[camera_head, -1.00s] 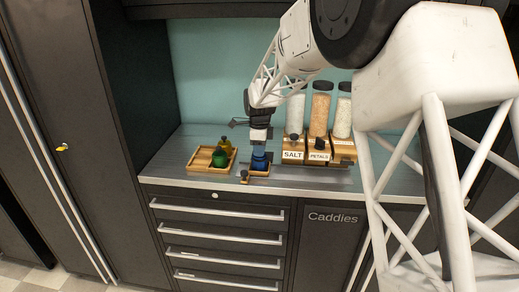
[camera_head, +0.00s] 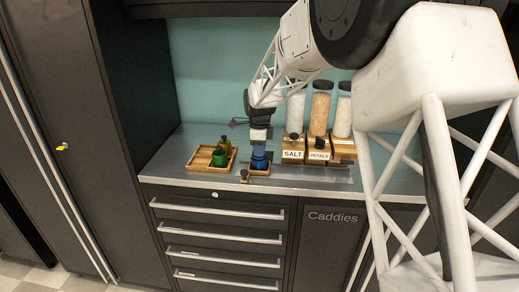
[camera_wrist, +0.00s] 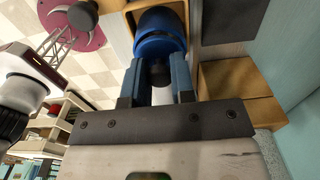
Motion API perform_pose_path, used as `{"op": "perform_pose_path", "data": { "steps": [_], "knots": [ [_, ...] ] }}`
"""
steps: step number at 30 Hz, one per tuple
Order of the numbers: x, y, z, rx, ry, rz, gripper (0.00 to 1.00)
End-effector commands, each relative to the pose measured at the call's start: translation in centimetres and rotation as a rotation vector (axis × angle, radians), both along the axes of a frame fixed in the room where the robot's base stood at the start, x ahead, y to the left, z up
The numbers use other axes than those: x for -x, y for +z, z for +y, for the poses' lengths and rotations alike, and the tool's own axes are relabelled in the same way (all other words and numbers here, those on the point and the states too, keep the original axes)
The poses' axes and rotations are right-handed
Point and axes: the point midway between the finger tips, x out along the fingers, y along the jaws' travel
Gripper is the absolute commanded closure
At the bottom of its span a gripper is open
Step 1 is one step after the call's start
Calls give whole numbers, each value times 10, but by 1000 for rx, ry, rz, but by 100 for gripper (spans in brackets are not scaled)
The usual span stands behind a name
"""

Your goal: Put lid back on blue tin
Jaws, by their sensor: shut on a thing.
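The blue tin (camera_head: 260,164) stands in a small wooden tray (camera_head: 256,174) near the counter's front edge. My gripper (camera_head: 259,151) points down right above it. In the wrist view, my gripper (camera_wrist: 157,84) has its fingers on both sides of a dark knob (camera_wrist: 159,72). It is shut on this knob, which I take to be the lid's. A rounded blue body (camera_wrist: 160,32) shows beyond the fingertips, within a wooden rim. Lid and tin look in line and very close, but I cannot tell whether the lid is fully seated.
To the left is a wooden tray (camera_head: 190,169) with a green pot (camera_head: 219,159) and an olive bottle (camera_head: 225,144). To the right stand wooden boxes marked SALT (camera_head: 292,155) and PETALS (camera_head: 318,156), with tall filled jars (camera_head: 320,112) behind. Some counter at front right is clear.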

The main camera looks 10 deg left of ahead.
Motion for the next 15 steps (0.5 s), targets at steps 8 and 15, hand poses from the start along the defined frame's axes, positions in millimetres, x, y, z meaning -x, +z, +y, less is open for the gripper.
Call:
{"op": "perform_pose_path", "data": {
  "steps": [8, 15],
  "knots": [
    [0, 0, 0, 0, 0, 0, 61],
    [0, 0, 0, 0, 0, 0, 47]
  ]
}}
